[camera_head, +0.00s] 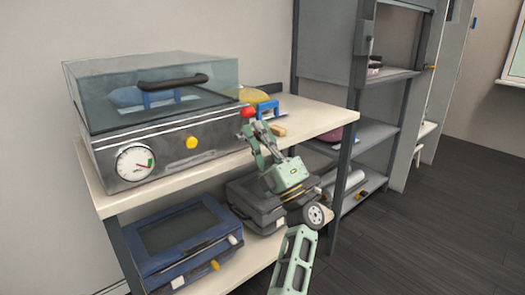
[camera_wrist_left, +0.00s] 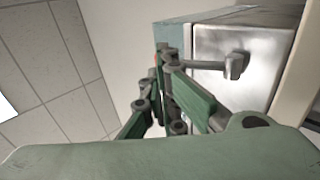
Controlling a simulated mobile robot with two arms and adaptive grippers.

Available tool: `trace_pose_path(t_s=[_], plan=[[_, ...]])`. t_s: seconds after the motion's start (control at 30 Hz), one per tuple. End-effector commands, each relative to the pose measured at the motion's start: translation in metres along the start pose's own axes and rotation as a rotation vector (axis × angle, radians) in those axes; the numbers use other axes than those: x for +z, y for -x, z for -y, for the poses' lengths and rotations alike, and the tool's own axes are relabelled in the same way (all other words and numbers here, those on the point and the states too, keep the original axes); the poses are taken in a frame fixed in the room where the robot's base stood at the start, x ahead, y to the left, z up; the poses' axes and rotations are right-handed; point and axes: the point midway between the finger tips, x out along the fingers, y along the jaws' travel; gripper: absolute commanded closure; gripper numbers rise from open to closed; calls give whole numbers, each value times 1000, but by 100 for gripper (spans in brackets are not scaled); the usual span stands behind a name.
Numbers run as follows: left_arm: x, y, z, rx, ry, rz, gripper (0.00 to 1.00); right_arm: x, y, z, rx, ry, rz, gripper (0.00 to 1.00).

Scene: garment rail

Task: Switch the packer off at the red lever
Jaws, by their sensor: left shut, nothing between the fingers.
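The packer (camera_head: 175,158) is a metal box with a clear lid, a round dial and a yellow knob, on the shelf unit's top board. Its red lever knob (camera_head: 247,112) shows at its right end. My left gripper (camera_head: 251,134) is shut and empty, its fingertips just below the red knob; I cannot tell whether they touch. In the left wrist view my gripper (camera_wrist_left: 163,62) is in front of the lever's grey rod (camera_wrist_left: 207,65), which runs to a pivot on the packer's metal side (camera_wrist_left: 262,45). Only a sliver of red shows behind the fingers. My right gripper is out of view.
A blue bracket-like item (camera_head: 267,107) and a yellow rounded object (camera_head: 250,96) are right of and behind the packer. A blue case (camera_head: 180,235) and a dark case (camera_head: 250,205) lie on the lower shelf. Grey shelving (camera_head: 375,132) stands behind; floor at right is clear.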

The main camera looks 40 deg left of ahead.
Motion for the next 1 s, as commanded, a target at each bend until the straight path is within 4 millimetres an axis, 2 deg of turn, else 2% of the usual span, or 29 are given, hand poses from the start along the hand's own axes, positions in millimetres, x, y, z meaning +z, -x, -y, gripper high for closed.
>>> trace_pose_path(t_s=[0.03,0.5,1.0], plan=[[0,-3,-1,0,0,0,100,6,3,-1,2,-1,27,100],[0,-20,-4,1,0,0,100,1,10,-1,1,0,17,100],[1,-22,-4,1,0,0,100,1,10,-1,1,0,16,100]])
